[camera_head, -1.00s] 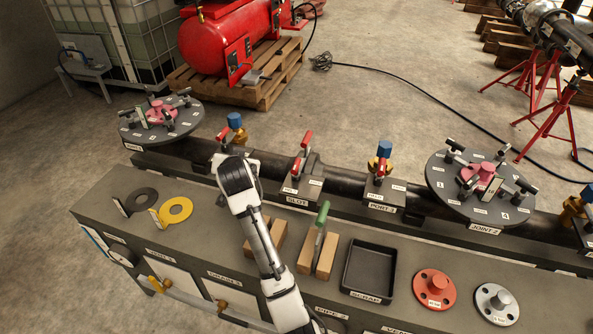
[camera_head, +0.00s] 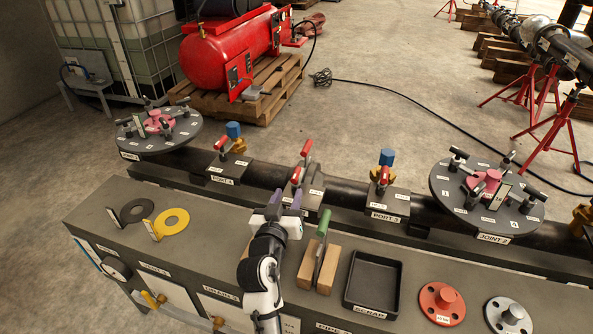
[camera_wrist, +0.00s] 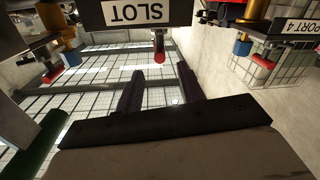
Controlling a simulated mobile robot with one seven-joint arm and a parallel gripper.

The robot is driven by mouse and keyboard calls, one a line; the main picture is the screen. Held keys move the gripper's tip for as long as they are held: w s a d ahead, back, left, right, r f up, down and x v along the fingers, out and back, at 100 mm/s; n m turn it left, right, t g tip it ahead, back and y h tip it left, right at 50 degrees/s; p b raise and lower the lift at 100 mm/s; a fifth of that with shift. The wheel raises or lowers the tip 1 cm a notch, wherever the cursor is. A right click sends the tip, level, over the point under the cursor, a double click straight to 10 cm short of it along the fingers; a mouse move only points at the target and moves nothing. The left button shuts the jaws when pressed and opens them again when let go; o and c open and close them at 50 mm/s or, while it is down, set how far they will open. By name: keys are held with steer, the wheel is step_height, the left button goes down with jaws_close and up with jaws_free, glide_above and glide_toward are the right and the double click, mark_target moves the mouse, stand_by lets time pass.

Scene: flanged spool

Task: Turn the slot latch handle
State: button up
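The SLOT block (camera_head: 315,192) sits on the dark pipe near the middle of the head view. It carries two red-tipped handles, a nearer one (camera_head: 297,176) and a farther, taller one (camera_head: 306,147); I cannot tell for sure which is the latch. My gripper (camera_head: 285,197) is just in front of the block, with its two purple fingers apart and nothing between them. In the wrist view the fingers of my gripper (camera_wrist: 159,72) are also apart. A red handle tip (camera_wrist: 159,58) lies just past the fingertips, roughly centred. The SLOT label (camera_wrist: 125,11) appears upside down.
PORT 4 (camera_head: 222,172) is left of the slot and PORT 3 (camera_head: 388,205) right, each with a red handle and blue-topped valve. A green-handled plate (camera_head: 324,225) stands between wooden blocks (camera_head: 328,268). A black scrap tray (camera_head: 372,308) lies right of it.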

mark_target(296, 171)
steer(key=p+x, duration=0.2)
steer(key=x, duration=0.7)
steer(key=shift+w+d, duration=0.1)
steer(key=shift+w, duration=0.3)
steer(key=shift+c, duration=0.4)
jaws_close()
